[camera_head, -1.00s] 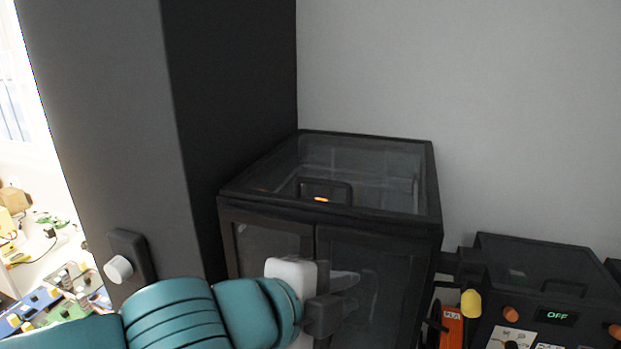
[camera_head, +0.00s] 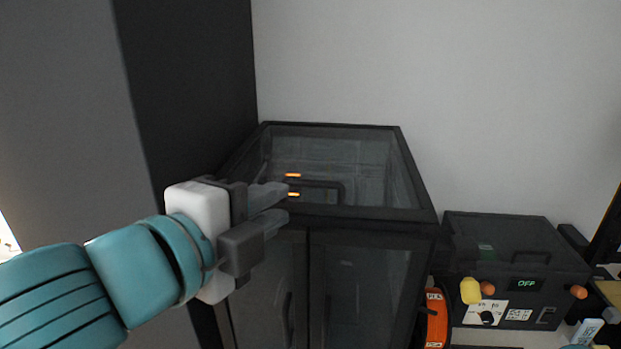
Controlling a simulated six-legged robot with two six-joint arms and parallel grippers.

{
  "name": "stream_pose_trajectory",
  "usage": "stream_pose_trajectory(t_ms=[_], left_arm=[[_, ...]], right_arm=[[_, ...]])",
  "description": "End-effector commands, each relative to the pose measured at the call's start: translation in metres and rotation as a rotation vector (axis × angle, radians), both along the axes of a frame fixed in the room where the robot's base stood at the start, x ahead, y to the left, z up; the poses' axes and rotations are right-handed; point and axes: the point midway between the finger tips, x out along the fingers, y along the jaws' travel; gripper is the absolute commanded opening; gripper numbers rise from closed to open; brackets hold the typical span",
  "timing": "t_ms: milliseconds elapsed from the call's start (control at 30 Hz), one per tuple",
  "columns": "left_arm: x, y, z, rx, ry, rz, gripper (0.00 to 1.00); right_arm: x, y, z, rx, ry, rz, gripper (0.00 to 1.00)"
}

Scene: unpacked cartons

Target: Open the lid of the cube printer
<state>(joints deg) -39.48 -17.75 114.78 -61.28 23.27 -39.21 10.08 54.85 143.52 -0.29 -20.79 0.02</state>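The cube printer (camera_head: 365,222) is a dark box with tinted clear panels, standing in the middle of the head view. Its lid (camera_head: 375,165) lies flat on top and looks shut. A dark handle (camera_head: 342,190) sits on the lid near its front edge. My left gripper (camera_head: 280,206) is at the front left of the lid, fingers pointing right toward the handle. The fingers are apart with nothing visible between them. The tips look close to the handle's left end; I cannot tell whether they touch it.
A dark column (camera_head: 190,90) stands close at the left of the printer. To the right is a black box (camera_head: 515,255) with a display reading OFF, and an orange spool (camera_head: 437,318) beside the printer. A plain wall (camera_head: 480,90) is behind. The space above the lid is clear.

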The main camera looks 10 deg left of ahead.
Motion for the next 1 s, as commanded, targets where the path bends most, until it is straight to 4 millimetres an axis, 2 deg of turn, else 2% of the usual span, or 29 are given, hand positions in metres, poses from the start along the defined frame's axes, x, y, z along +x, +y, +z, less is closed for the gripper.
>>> stream_pose_trajectory(t_ms=[33, 200, 400, 600, 867, 933, 1000], left_arm=[[0.013, -0.005, -0.004, 0.003, 0.004, 0.002, 0.22], [0.050, -0.021, -0.012, 0.001, 0.004, 0.001, 0.22], [0.083, -0.033, -0.017, -0.001, 0.003, 0.001, 0.22], [0.097, -0.037, -0.019, -0.001, 0.000, -0.001, 0.22], [0.098, -0.037, -0.019, -0.002, 0.000, 0.000, 0.22], [0.098, -0.037, -0.019, -0.002, 0.000, 0.000, 0.03], [0.098, -0.037, -0.019, -0.002, 0.001, 0.000, 0.00]], right_arm=[[0.000, 0.000, 0.000, 0.000, 0.000, 0.000, 0.43], [0.000, 0.000, -0.002, 0.000, 0.000, 0.000, 0.43], [0.000, 0.000, -0.003, 0.000, 0.000, 0.000, 0.43], [0.000, 0.000, -0.003, 0.000, 0.000, 0.000, 0.43], [0.000, 0.000, -0.003, 0.000, 0.000, 0.000, 0.43], [0.000, 0.000, -0.003, 0.000, 0.000, 0.000, 0.43], [0.000, 0.000, -0.003, 0.000, 0.000, 0.000, 0.43]])
